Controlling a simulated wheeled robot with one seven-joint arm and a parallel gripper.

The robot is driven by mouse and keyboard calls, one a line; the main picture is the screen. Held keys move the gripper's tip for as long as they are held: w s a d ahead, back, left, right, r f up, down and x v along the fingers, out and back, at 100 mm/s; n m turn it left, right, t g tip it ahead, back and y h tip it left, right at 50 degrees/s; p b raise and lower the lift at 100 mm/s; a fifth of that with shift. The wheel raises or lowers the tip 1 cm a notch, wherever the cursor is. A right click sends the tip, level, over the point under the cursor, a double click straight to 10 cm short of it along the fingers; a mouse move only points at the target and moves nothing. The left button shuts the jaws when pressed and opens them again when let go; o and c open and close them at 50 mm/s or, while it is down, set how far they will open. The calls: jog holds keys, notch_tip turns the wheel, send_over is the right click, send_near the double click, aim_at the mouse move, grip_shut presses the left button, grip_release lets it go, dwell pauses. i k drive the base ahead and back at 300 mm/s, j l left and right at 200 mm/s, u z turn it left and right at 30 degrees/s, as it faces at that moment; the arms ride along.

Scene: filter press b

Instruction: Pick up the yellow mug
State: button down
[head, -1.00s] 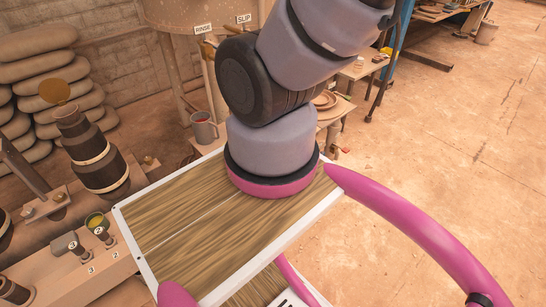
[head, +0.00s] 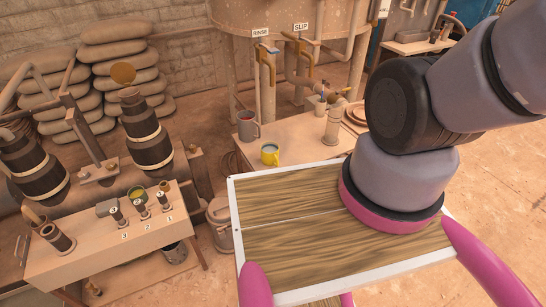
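The yellow mug (head: 270,154) stands upright on a wooden table (head: 317,139) beyond the far edge of my wood-topped deck. A grey mug (head: 248,126) stands just behind it and to its left. My arm rises from the deck on the right and leaves the picture at the upper right. My gripper is outside the view, so its state and its place relative to the mug do not show.
A large tank with taps labelled RINSE (head: 260,33) and SLIP (head: 300,27) stands behind the table. A metal cylinder (head: 332,125) is to the mug's right. A low bench (head: 110,245) with numbered levers stands at left. Floor at right is open.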

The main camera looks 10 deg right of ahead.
aim_at(270, 151)
jog(key=i+l+z, duration=0.55)
jog(key=i, duration=0.3)
